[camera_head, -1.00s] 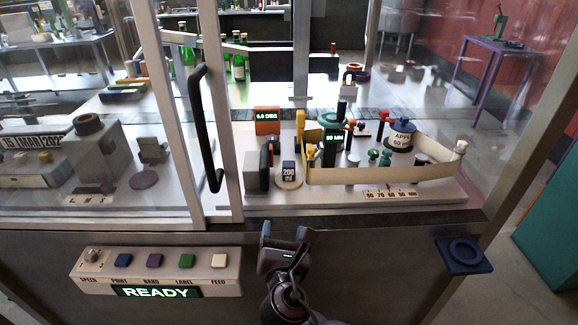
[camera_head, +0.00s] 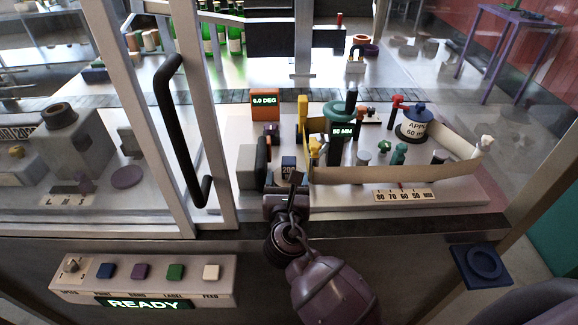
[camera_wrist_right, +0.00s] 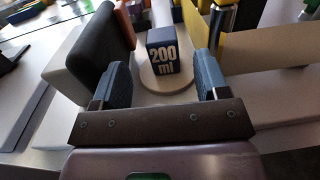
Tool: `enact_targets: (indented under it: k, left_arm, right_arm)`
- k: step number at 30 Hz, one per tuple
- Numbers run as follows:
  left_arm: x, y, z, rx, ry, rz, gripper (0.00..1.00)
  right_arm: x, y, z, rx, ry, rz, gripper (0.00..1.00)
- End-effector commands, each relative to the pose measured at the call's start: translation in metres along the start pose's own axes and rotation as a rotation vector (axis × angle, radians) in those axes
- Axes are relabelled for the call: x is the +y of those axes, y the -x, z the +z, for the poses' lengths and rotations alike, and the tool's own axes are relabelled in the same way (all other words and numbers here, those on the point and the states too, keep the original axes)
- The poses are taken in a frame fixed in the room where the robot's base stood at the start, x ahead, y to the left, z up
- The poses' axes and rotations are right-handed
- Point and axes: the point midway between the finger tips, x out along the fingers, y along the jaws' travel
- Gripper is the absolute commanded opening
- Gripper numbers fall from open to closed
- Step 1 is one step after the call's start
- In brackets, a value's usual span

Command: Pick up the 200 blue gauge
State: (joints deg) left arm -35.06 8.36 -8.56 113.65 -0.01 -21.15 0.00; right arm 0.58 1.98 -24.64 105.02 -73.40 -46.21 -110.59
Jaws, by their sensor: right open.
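The 200 ml blue gauge (camera_wrist_right: 164,52) is a small dark blue block with white lettering. It stands upright on a round pale base (camera_wrist_right: 168,82) in the right wrist view. In the head view the gauge (camera_head: 288,165) is partly hidden behind my right gripper (camera_head: 286,196). In the wrist view my right gripper (camera_wrist_right: 155,82) is open, its two blue-grey fingers apart, with the gauge just beyond and between their tips. Nothing is between the pads. My left gripper is not in view.
A black upright pad (camera_wrist_right: 101,45) on a pale block stands close left of the gauge. A beige band (camera_head: 395,172) on yellow posts lies to the right. A glass door with a black handle (camera_head: 182,130) is at left. A control panel (camera_head: 145,280) reads READY.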

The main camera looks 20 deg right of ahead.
Motion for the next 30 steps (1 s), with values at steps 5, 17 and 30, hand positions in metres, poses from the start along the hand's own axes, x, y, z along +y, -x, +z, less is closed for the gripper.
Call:
enact_targets:
  k: [5,17,30]
  left_arm:
    - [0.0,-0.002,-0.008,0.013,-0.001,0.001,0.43]
    - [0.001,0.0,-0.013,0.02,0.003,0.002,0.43]
    - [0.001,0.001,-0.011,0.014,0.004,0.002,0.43]
  right_arm:
    - [-0.001,-0.01,0.002,0.0,-0.001,-0.001,0.68]
    - [-0.003,-0.054,0.006,0.001,0.0,-0.002,0.68]
    - [-0.003,-0.056,0.005,0.001,-0.001,-0.001,0.41]
